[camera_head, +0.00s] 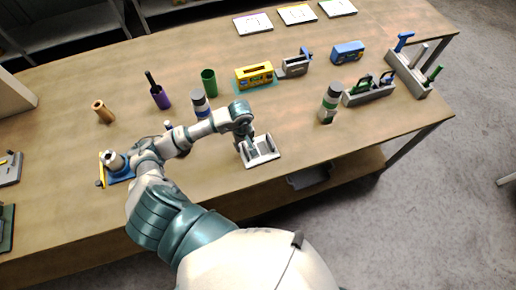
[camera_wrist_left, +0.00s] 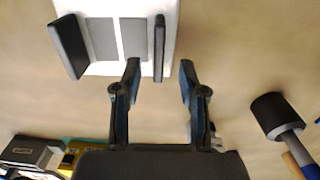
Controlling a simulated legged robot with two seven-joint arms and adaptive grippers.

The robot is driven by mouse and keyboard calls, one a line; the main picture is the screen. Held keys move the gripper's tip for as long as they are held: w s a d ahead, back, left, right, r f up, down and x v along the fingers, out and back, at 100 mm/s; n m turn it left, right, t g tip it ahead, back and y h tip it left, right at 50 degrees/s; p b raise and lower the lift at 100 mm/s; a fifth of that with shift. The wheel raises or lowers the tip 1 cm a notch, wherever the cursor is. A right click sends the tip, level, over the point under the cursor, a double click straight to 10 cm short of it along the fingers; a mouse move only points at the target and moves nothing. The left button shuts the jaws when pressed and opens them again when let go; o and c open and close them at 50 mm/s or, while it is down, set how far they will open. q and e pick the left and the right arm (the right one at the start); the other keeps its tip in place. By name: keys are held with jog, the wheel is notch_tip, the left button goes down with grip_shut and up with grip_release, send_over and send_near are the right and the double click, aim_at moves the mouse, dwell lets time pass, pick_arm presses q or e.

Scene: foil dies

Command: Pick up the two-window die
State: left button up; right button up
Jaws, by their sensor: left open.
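The two-window die (camera_head: 262,157) is a white plate with two grey windows and raised side pieces, near the table's front edge in the head view. In the left wrist view the die (camera_wrist_left: 119,40) is at the top, with a dark upright piece on each side; its upper part is cut off. My left gripper (camera_head: 250,139) is over the die's far side in the head view. In the left wrist view the gripper (camera_wrist_left: 160,66) is open and empty, and the die's right upright lines up with the gap between its fingertips. My right gripper is not in view.
On the wooden table (camera_head: 300,110) a yellow bus-like block (camera_head: 254,75), a grey holder (camera_head: 295,67) and a green cup (camera_head: 209,82) stand beyond the die. A grey-and-green bottle (camera_head: 329,103) and tool racks (camera_head: 369,91) stand to the right. Bare tabletop surrounds the die.

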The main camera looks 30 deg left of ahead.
aim_at(245, 149)
pick_arm(q)
jog(key=f, duration=0.2)
jog(key=f+p, duration=0.1)
jog(key=f, duration=0.1)
jog(key=shift+s+d, duration=0.1)
jog(key=shift+d, duration=0.15)
jog(key=shift+f, duration=0.35)
grip_shut()
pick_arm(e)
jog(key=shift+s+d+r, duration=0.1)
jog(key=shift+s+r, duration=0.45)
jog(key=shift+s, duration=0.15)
